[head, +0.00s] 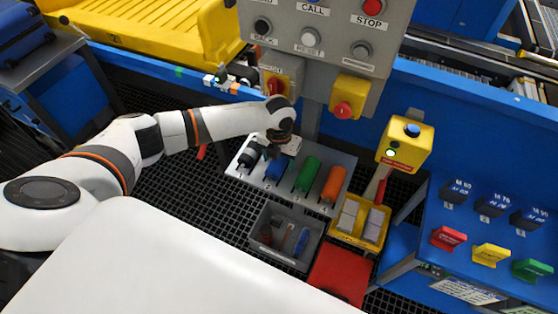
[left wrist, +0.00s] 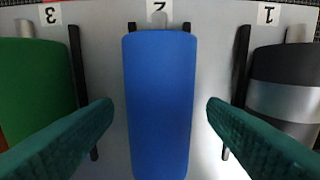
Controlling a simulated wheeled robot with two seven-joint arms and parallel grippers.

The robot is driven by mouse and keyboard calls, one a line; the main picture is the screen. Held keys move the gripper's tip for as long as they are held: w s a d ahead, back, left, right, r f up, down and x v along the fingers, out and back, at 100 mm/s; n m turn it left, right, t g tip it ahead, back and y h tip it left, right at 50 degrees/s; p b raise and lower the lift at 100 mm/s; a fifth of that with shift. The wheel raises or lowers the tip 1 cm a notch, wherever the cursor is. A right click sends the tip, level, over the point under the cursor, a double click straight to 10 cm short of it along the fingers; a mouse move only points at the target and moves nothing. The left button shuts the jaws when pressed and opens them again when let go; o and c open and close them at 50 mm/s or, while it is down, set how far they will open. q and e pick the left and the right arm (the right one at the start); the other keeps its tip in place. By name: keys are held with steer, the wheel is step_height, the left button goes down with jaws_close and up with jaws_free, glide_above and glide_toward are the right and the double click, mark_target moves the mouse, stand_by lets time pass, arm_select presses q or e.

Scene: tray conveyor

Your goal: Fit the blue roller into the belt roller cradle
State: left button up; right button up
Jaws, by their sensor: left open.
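The blue roller (head: 277,168) lies in slot 2 of a grey numbered rack (head: 240,170). In the left wrist view the blue roller (left wrist: 160,105) fills the middle, lengthwise, between two black dividers. My left gripper (head: 272,150) is over the rack at the blue roller's far end. In the left wrist view its two green fingers (left wrist: 160,110) are apart, one on each side of the blue roller, with gaps showing. I cannot pick out the belt roller cradle with certainty. My right gripper is not in view.
A black-and-silver roller (head: 250,154), a green roller (head: 307,174) and an orange roller (head: 333,184) share the rack. A grey bin (head: 262,252) and a yellow bin (head: 350,238) stand in front. The control panel (head: 318,45) rises behind the gripper.

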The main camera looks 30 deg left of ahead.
arm_select(q)
steer(key=c, duration=1.3)
